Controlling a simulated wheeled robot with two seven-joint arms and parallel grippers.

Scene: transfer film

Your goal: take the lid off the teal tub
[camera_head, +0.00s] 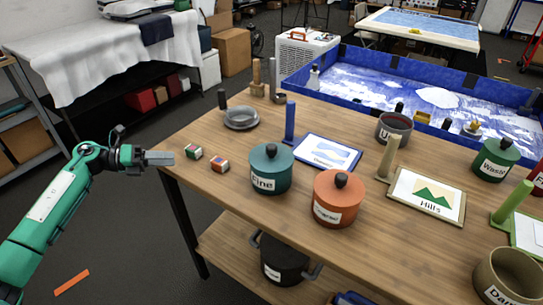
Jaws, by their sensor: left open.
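The teal tub (268,180) stands upright on the wooden table, with a label reading "Fine". Its teal lid (259,158) is on top and has a dark round knob (271,150). My left gripper (172,158) is open and empty at the table's left corner, to the left of the tub and well apart from it. Two small coloured cubes lie between the gripper and the tub. My right gripper is not in view.
An orange lidded tub (338,203) stands close to the right of the teal tub. A blue post (290,124) and a framed picture (328,153) are behind it. The coloured cubes (194,152) (219,166) lie near the table's left edge. A green lidded tub (494,160) stands far right.

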